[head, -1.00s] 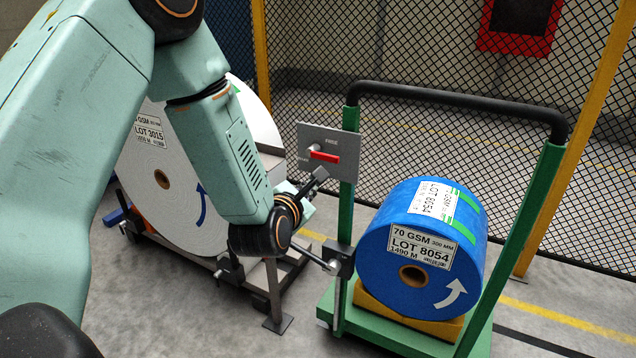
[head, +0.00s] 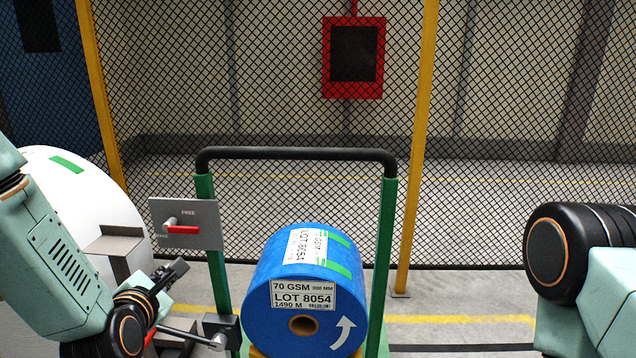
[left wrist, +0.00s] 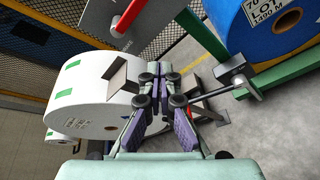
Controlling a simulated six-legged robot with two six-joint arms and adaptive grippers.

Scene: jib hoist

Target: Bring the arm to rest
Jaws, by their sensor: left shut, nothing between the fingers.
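My left arm comes in at the lower left of the head view, and its left gripper (head: 178,268) is in front of a grey bracket, below the grey panel. In the left wrist view the left gripper (left wrist: 160,76) has its fingers together with nothing between them. It hangs in free space between the white roll (left wrist: 98,75) and the blue roll (left wrist: 285,22). My right arm shows at the right edge of the head view, bent; its gripper is out of the picture.
A blue roll (head: 265,295) marked LOT 8054 rides on a green cart (head: 384,255) with a black handlebar (head: 295,153). The grey panel (head: 205,212) carries a level red handle (head: 183,230) below "FREE". A white roll (head: 85,190) stands left. A mesh fence closes the back.

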